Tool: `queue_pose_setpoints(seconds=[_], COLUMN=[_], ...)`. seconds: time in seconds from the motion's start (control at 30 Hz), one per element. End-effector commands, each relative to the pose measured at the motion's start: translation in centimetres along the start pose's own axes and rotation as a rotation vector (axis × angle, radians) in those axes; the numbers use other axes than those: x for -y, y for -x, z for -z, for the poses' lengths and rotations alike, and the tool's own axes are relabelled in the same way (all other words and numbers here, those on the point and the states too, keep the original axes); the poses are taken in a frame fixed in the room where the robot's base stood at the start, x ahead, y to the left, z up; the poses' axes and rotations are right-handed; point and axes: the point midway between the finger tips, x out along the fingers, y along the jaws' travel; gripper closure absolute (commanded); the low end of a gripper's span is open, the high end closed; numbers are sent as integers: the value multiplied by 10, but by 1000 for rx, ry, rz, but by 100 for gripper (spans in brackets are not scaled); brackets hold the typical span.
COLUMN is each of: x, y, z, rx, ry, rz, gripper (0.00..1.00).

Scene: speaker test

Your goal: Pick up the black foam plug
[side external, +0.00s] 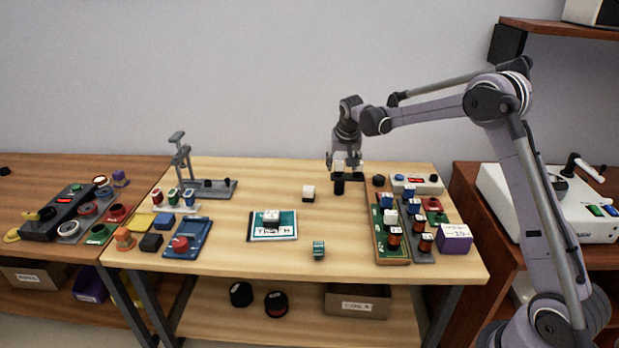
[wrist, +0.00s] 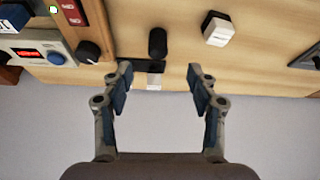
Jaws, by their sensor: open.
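A small black cylinder (side external: 339,187), which looks like the black foam plug, stands on the table below my gripper (side external: 345,171). In the wrist view the black cylinder (wrist: 157,42) shows just beyond the fingertips, roughly centred between them. My gripper (wrist: 160,76) is open, with its fingers spread wide and nothing held. A white block (wrist: 154,81) with a dark flat part shows between the fingertips near the table edge; I cannot tell its exact distance from the fingers.
A white-topped block (side external: 308,193) stands left of the cylinder. A round black piece (side external: 379,180) and a control box (side external: 417,184) are to its right.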

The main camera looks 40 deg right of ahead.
Motion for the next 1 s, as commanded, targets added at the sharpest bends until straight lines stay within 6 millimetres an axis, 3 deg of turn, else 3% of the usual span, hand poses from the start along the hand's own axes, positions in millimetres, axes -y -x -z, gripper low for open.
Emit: queue_pose_setpoints(seconds=[0.5, 0.77, 1.0], x=[-5, -5, -4], y=[-65, -81, -108], z=[7, 7, 10], rx=[7, 7, 7], ry=[-31, -30, -30], rz=[-17, -17, -17], gripper=[41, 41, 41])
